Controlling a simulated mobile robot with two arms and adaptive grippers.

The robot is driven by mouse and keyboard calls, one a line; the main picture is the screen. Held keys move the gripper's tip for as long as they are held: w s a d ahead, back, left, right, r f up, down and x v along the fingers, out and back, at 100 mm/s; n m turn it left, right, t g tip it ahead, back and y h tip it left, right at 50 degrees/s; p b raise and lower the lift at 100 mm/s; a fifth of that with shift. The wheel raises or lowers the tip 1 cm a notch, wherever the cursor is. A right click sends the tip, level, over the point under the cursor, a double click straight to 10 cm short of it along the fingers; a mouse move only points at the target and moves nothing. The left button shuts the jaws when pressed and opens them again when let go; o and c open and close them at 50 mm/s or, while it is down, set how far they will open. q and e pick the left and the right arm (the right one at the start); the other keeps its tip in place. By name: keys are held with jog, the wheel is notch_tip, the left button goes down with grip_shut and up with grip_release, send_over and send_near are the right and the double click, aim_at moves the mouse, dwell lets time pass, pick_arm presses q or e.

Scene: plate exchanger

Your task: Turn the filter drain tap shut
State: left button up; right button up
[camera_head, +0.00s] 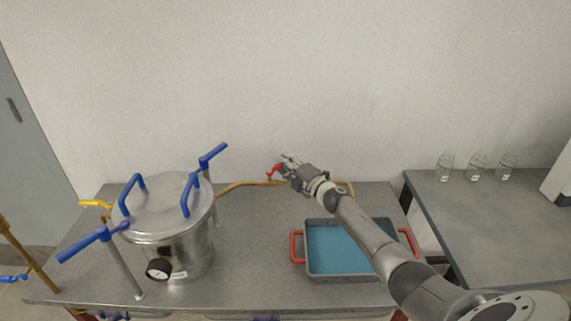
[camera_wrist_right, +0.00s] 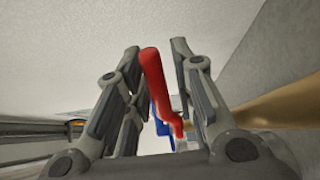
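My right gripper (camera_head: 283,163) is at the tap, just right of the handle. In the right wrist view the red handle (camera_wrist_right: 153,75) reaches up between the two fingers of my right gripper (camera_wrist_right: 155,48). The fingers are apart, with gaps beside the handle, so the gripper looks open. The tap's body is mostly hidden in both views. My left gripper is not in view.
A grey tray (camera_head: 309,250) with red handles and a blue inside stands under my right arm. The vessel has blue clamp handles (camera_head: 213,155) and a gauge (camera_head: 158,269). Several glass bottles (camera_head: 476,165) stand on the right bench (camera_head: 490,230). The wall (camera_head: 300,80) is close behind the tap.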

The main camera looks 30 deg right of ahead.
jog(key=shift+o, duration=0.5)
jog(key=shift+r, duration=0.1)
jog(key=shift+d, duration=0.1)
jog(key=s+d, duration=0.1)
jog(key=s, duration=1.1)
jog(key=shift+d, duration=0.1)
